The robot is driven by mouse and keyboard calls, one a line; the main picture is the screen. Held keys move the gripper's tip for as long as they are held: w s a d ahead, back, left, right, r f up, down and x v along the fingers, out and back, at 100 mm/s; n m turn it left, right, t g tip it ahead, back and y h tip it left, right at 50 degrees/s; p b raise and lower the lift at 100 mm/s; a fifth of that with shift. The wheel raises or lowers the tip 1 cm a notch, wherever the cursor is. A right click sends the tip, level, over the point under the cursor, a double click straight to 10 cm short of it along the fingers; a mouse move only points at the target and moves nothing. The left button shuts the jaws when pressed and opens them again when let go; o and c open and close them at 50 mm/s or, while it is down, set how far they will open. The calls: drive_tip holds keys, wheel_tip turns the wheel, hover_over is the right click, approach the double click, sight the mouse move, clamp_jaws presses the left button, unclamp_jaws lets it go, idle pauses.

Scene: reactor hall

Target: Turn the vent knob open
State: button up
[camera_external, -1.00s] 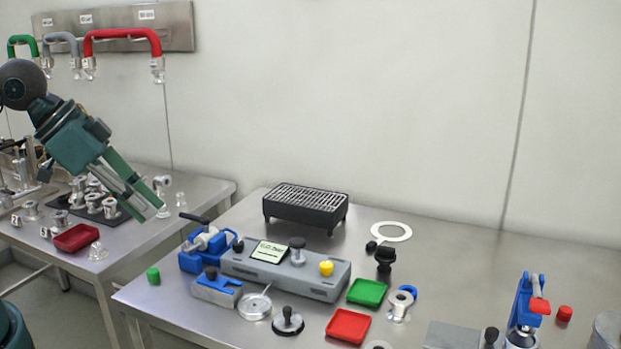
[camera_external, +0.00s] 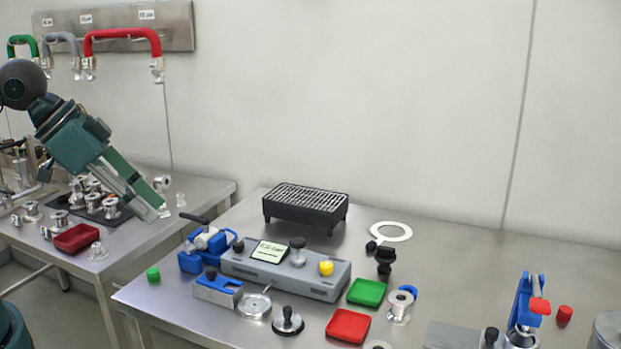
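A long grey box (camera_external: 325,279) with a small display (camera_external: 270,251) stands on the near table. It carries a dark grey knob (camera_external: 297,245) in its middle, a yellow knob (camera_external: 326,268) at its right end and a black knob (camera_external: 238,246) at its left end. No vent label is readable, so I cannot tell which of these is the vent knob. My gripper (camera_external: 155,213) is up and to the left of the box, angled down to the right, apart from every knob. Its two fingers lie close together in this view, and I cannot tell whether they are open.
A blue clamp-like device (camera_external: 205,249) stands between my gripper and the box. A black grill (camera_external: 306,207) stands behind it. Green (camera_external: 367,292) and red (camera_external: 348,326) trays lie in front to the right. The table's back right is mostly clear.

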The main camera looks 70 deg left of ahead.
drive_tip(key=o, duration=0.3)
drive_tip(key=shift+w+r, duration=0.1)
drive_tip(key=shift+o, duration=0.4)
drive_tip(key=shift+w+r+n+p, duration=0.3)
drive_tip(key=shift+w+r+n, duration=0.2)
drive_tip(key=shift+w, duration=0.3)
drive_tip(key=n+g+p, duration=0.7)
drive_tip(key=n+p, duration=0.2)
drive_tip(key=n, duration=0.8)
hover_over(326, 264)
drive_tip(key=shift+f, duration=5.35)
drive_tip(key=shift+f, duration=0.1)
drive_tip(key=shift+f, duration=3.8)
